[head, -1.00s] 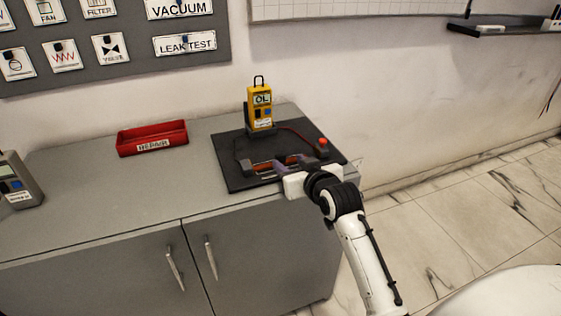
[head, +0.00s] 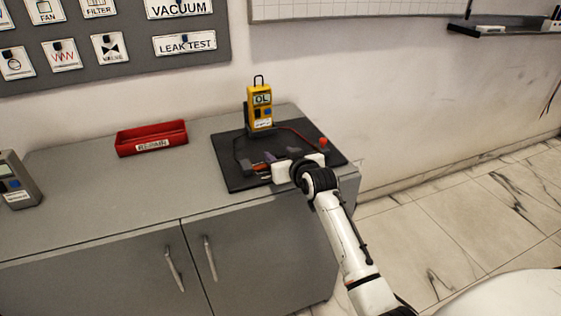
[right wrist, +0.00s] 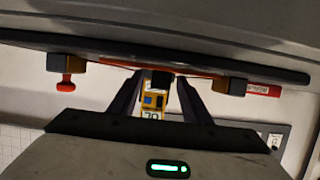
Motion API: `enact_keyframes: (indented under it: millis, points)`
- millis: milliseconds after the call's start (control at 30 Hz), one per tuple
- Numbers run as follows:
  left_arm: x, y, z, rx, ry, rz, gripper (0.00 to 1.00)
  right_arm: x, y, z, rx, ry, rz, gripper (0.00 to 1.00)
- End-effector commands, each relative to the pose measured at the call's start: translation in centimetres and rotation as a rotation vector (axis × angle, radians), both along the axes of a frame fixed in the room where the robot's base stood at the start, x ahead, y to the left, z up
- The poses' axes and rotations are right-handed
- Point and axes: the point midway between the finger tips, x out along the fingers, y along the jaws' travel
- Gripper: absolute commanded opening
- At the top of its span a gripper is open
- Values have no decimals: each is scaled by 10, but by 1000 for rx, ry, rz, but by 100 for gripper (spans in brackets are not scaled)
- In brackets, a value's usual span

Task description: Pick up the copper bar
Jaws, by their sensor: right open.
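The copper bar (head: 262,169) lies low over the black mat (head: 233,181), beside a grey block (head: 247,164). My right gripper (head: 267,164) is open at the bar and hides part of it. In the right wrist view the bar is a thin orange strip (right wrist: 118,67) crossing just beyond the tips of my two dark fingers (right wrist: 158,80). I cannot tell whether the bar is between the fingers. My left gripper is not in view.
A yellow meter (head: 260,108) reading OL stands at the back of the mat, with a dark lead and a red knob (head: 323,142) nearby. A red REPAIR tray (head: 152,139) sits left. A grey device (head: 18,181) stands far left. The cabinet top between is clear.

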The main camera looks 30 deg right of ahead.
Motion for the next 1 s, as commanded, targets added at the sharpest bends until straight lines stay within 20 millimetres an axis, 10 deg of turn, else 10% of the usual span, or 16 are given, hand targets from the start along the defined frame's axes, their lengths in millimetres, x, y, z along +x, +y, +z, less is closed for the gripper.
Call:
enact_keyframes:
  millis: [300,633,1000]
  points:
    - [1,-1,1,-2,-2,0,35,0,0,0,0,1,0,0]
    - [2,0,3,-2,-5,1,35,0,0,11,-1,-4,0,0]
    - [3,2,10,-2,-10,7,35,0,0,81,-1,-5,0,0]
